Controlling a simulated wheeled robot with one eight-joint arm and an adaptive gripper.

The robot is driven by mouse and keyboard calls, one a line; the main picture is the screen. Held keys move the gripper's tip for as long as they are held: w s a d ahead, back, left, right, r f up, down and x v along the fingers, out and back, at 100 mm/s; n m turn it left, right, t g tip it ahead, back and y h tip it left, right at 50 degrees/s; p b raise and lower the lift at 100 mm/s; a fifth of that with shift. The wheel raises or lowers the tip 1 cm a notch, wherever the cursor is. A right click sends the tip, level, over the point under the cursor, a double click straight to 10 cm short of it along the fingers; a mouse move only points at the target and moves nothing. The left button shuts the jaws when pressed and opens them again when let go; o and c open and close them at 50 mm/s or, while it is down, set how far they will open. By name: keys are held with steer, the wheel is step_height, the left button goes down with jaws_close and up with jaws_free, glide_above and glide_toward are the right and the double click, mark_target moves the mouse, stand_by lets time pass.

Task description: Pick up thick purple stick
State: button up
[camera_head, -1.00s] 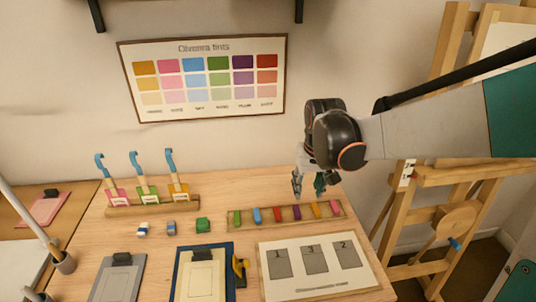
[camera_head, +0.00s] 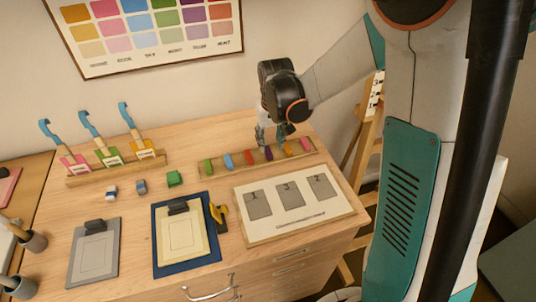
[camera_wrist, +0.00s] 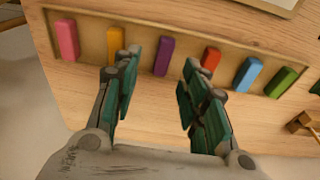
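The thick purple stick (camera_wrist: 164,56) lies in a shallow wooden tray (camera_wrist: 225,42), between an orange-yellow stick (camera_wrist: 116,44) and a red stick (camera_wrist: 210,62). In the head view the purple stick (camera_head: 268,152) is in the same row, just beside the fingers. My gripper (camera_wrist: 160,75) is open and empty. In the wrist view its two fingers point towards the tray, with the purple stick between and slightly beyond the tips. In the head view my gripper (camera_head: 271,138) hangs over the right half of the tray. Its height above the stick is hard to tell.
Pink (camera_wrist: 66,40), blue (camera_wrist: 248,74) and green (camera_wrist: 281,82) sticks share the tray. A board with numbered grey squares (camera_head: 242,215) lies in front.

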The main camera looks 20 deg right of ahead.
mark_target(268, 151)
steer(key=f, duration=0.1)
steer(key=f+b, duration=0.1)
steer(key=f, duration=0.1)
steer(key=w+f+b, duration=0.1)
steer(key=f, duration=0.1)
steer(key=shift+a, duration=0.25)
steer(key=shift+r, duration=0.1)
steer(key=c, duration=0.9)
